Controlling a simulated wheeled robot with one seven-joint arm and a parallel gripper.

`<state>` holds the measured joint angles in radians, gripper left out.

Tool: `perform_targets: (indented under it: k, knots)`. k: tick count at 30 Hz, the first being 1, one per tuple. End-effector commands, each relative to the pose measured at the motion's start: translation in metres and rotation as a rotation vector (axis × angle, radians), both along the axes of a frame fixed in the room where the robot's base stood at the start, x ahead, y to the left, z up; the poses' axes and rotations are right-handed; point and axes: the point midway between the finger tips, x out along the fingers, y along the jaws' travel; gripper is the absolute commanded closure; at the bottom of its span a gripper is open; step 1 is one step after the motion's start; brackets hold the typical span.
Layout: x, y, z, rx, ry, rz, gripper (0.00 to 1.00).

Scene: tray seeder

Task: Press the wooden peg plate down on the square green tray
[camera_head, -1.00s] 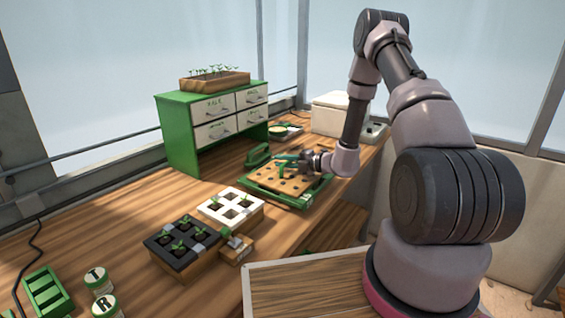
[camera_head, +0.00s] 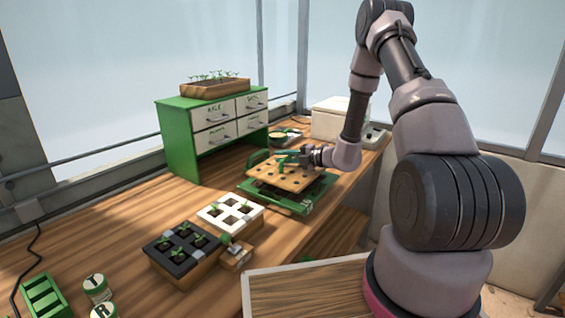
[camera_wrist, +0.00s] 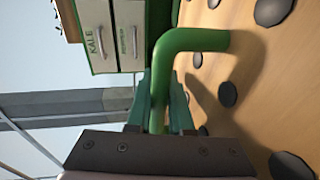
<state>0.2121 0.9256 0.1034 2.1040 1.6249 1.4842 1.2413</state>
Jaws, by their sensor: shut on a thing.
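The wooden peg plate (camera_head: 277,182) is held above the square green tray (camera_head: 296,208), with a gap showing between them at the front. Its top has several dark round spots. My gripper (camera_head: 284,158) is shut on the plate's green handle (camera_wrist: 192,40), which rises from the plate. The wrist view shows the handle between my two green fingers (camera_wrist: 160,100) and the plate (camera_wrist: 240,75) along the right side. The tray's middle is hidden under the plate.
A green cabinet with white drawers (camera_head: 215,134) stands behind to the left. A white seedling tray (camera_head: 232,213) and a black one (camera_head: 182,250) sit in front. A white box (camera_head: 338,116) is at the back right.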

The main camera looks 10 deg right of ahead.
Motion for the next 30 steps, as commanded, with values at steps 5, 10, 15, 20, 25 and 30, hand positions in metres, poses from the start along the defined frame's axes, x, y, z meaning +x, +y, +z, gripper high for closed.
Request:
perform_targets:
  k: [5, 10, 15, 20, 25, 30]
  knots:
    - [0.000, 0.000, 0.012, 0.000, -0.001, 0.000, 1.00]
    - [0.000, 0.000, 0.021, 0.000, -0.002, 0.000, 1.00]
    - [0.000, 0.000, 0.031, 0.001, -0.002, 0.000, 1.00]
    - [0.000, 0.000, 0.041, 0.000, -0.003, 0.000, 1.00]
    - [0.000, 0.000, 0.047, 0.002, -0.001, 0.000, 1.00]
    - [0.000, 0.000, 0.048, 0.001, -0.001, 0.000, 1.00]
